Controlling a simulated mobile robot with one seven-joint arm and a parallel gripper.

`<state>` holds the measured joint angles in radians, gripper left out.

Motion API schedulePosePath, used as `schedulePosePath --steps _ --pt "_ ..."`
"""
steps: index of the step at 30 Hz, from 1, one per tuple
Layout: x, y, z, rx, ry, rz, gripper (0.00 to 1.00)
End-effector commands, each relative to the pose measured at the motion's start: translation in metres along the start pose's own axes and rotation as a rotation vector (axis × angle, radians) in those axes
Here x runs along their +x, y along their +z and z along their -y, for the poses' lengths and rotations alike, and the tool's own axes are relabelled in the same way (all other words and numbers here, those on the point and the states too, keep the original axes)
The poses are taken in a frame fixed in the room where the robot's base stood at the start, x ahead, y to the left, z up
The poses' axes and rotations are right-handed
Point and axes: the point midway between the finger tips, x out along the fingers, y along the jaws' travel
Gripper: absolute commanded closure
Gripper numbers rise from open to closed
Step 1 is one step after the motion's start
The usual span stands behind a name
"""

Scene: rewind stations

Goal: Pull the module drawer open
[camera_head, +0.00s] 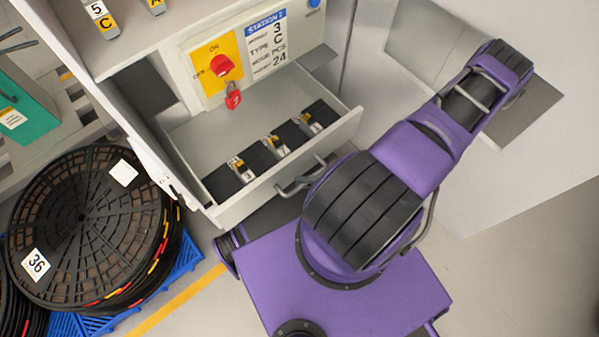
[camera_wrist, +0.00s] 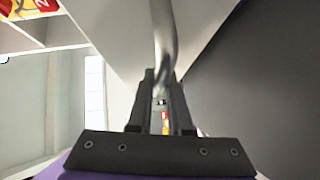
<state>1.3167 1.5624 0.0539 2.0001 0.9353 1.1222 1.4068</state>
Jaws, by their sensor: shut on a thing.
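The white module drawer (camera_head: 240,207) stands pulled out of the cabinet in the head view. Several dark modules with yellow-and-white labels lie in a row inside it. Its grey bar handle (camera_head: 290,188) is on the front face, partly hidden by my purple arm. In the wrist view, the metal handle (camera_wrist: 163,35) runs down between the fingers of my gripper (camera_wrist: 161,78), which is shut on it. My gripper is hidden behind my arm in the head view.
A yellow switch panel with a red knob (camera_head: 221,66) and a red padlock (camera_head: 233,97) is above the drawer. A station sign (camera_head: 266,40) is beside it. Black cable reels (camera_head: 85,225) sit on a blue pallet (camera_head: 185,262) at left. Grey floor is clear at lower right.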

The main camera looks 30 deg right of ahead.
Motion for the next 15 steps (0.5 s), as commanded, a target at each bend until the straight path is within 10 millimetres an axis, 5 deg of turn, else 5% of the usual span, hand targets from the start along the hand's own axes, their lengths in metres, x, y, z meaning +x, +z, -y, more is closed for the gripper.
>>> schedulePosePath --steps 15 --pt "-0.0054 -0.0041 0.0010 -0.001 0.000 0.001 1.00"
